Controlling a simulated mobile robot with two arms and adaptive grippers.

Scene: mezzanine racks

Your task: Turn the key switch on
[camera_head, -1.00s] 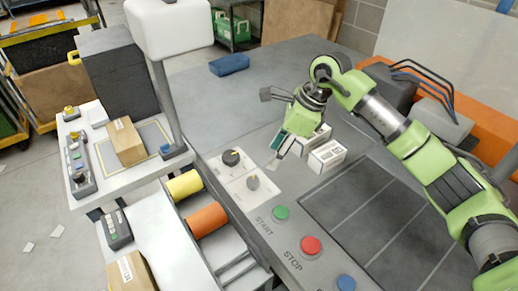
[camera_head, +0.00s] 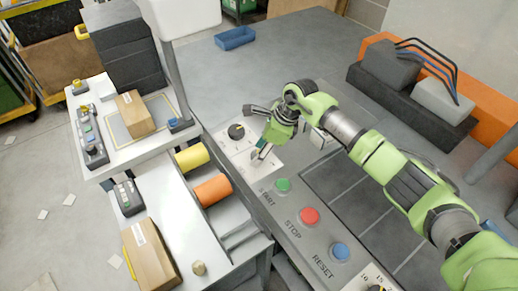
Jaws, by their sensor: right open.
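My right gripper (camera_head: 259,154) is open and reaches down over the white plates of the control panel (camera_head: 237,157). A black rotary knob (camera_head: 237,131) with a pale pointer sits on the upper plate, just left of and behind the gripper. A second, smaller switch on the lower plate is largely hidden by the fingers, so I cannot tell whether they touch it or which way it points. I cannot tell for sure which of the two is the key switch. My left gripper is not in view.
Green START (camera_head: 283,185), red STOP (camera_head: 309,216) and blue RESET (camera_head: 340,251) buttons run along the panel's near edge. A white box (camera_head: 319,138) stands partly behind my arm. Yellow (camera_head: 192,157) and orange (camera_head: 213,190) rollers are at left.

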